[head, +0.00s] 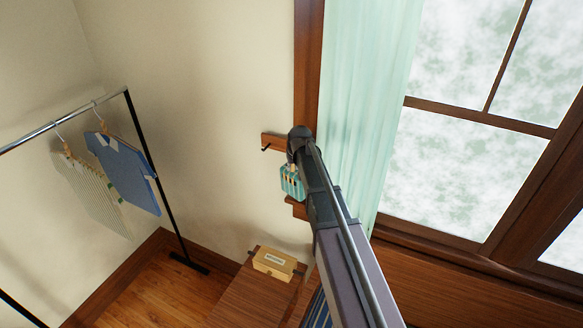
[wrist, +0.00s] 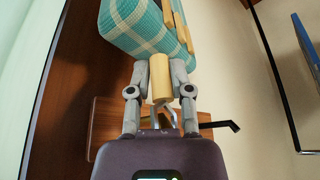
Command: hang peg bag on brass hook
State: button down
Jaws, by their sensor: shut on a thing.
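The peg bag (head: 292,182) is teal checked cloth with light wooden pegs along it. It hangs below my gripper (head: 293,158) in the head view. In the wrist view, my gripper (wrist: 160,82) is shut on the bag's pale wooden grip piece, and the bag (wrist: 140,30) lies beyond the fingertips. A wooden rail (head: 272,141) on the wall carries a dark hook (head: 266,148), just left of my gripper. The hook (wrist: 222,126) juts right of the fingers in the wrist view. Metal between the fingers is partly hidden.
A window with a pale green curtain (head: 365,100) is close on the right. A clothes rack (head: 155,170) with hanging shirts stands at the left. Below, a yellow box (head: 275,263) sits on a wooden cabinet (head: 240,290). The wall between rack and rail is clear.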

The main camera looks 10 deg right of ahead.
jog(key=shift+w+d, duration=0.35)
jog(key=shift+d, duration=0.15)
jog(key=c, duration=0.7)
grip_release()
jog(key=shift+o, duration=1.3)
jog(key=shift+w+d+f, duration=0.25)
jog(key=shift+w, duration=0.05)
jog(key=shift+a, duration=0.1)
jog(key=shift+s+r, duration=0.1)
